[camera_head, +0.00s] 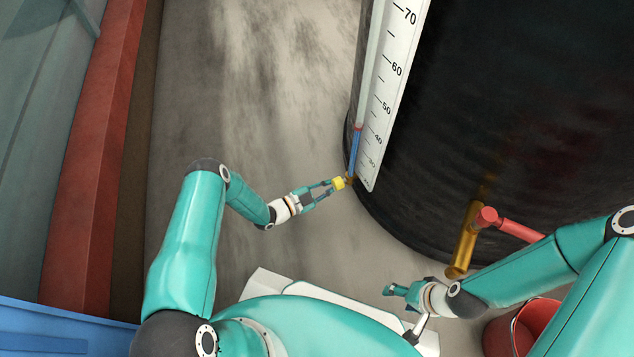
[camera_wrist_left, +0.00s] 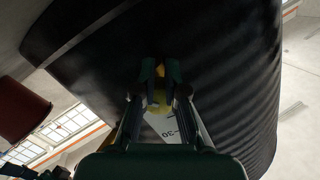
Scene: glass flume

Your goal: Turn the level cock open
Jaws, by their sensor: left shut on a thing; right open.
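The level cock's yellow handle (camera_head: 339,183) is at the foot of the level glass (camera_head: 355,150), low on the black tank (camera_head: 480,110). My left gripper (camera_head: 331,186) is shut on the yellow handle; the handle also shows between its fingers in the left wrist view (camera_wrist_left: 160,98). The fingers hide part of the handle, and I cannot tell its exact angle. The level glass has blue liquid in its lower part, with a red mark at the top of the blue, near 40. My right gripper (camera_head: 393,290) is open and empty, low in front of the tank.
A white scale (camera_head: 395,75) stands beside the level glass. A brass pipe (camera_head: 465,240) with a red valve handle (camera_head: 515,226) juts from the tank at right. A red bucket (camera_head: 520,325) stands at lower right. The floor left of the tank is clear up to a red beam (camera_head: 95,160).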

